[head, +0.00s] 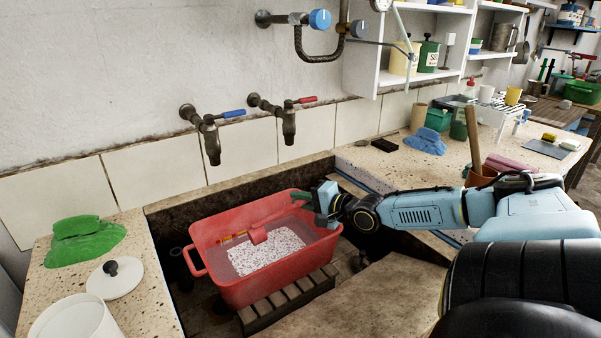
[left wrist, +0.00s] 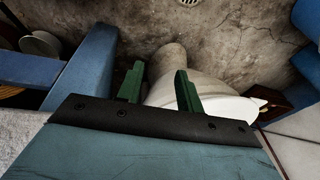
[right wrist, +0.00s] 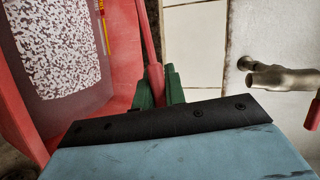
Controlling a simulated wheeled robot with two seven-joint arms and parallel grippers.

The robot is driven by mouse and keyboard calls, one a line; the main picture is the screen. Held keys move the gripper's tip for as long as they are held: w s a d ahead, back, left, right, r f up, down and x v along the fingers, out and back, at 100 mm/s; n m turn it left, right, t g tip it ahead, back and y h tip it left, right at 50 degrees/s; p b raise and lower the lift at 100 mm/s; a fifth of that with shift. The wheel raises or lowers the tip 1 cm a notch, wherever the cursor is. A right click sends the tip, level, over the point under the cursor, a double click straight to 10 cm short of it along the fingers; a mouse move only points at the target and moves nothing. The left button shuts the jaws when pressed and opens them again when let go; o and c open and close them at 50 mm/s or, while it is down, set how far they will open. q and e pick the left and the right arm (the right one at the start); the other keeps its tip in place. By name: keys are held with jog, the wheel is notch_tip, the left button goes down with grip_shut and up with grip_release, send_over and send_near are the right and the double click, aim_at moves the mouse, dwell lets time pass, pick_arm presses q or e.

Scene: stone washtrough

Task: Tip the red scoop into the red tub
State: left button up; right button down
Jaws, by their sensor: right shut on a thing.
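The red tub (head: 310,262) stands in the stone trough and has a layer of white speckled material (head: 268,252) in it. My right gripper (head: 303,201) is at the tub's right far rim, shut on the handle of the red scoop (head: 258,236). In the right wrist view, the red handle (right wrist: 149,45) runs up from between the green fingers (right wrist: 155,90), and the scoop's head is out of frame. My left gripper (left wrist: 158,88) is open and empty in the left wrist view.
Two wall taps (head: 209,140) hang over the trough behind the tub. A slatted wooden rack (head: 290,300) is at the tub's near side. A green cloth (head: 84,243), white lid (head: 115,280) and white pot (head: 75,320) occupy the left ledge.

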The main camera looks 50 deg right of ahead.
pick_arm(q)
jog(key=shift+w+r, duration=0.2)
jog(key=shift+r, duration=0.15)
jog(key=shift+d, duration=0.1)
pick_arm(e)
jog(key=shift+d+f, duration=0.1)
jog(key=shift+f, duration=0.05)
dwell(0.5)
jog(key=shift+s+d+f+m+y+b, duration=0.1)
jog(key=shift+d+f+m+y+b, duration=0.15)
jog(key=shift+f+m+b, duration=0.65)
pick_arm(q)
jog(key=d+r, duration=0.1)
jog(key=w+d+r, duration=0.1)
jog(key=r, duration=0.2)
jog(key=shift+w+d+r, duration=0.2)
jog(key=shift+w+d, duration=0.15)
jog(key=shift+d, duration=0.05)
pick_arm(e)
jog(key=shift+r+n, duration=0.35)
jog(key=shift+n, duration=0.05)
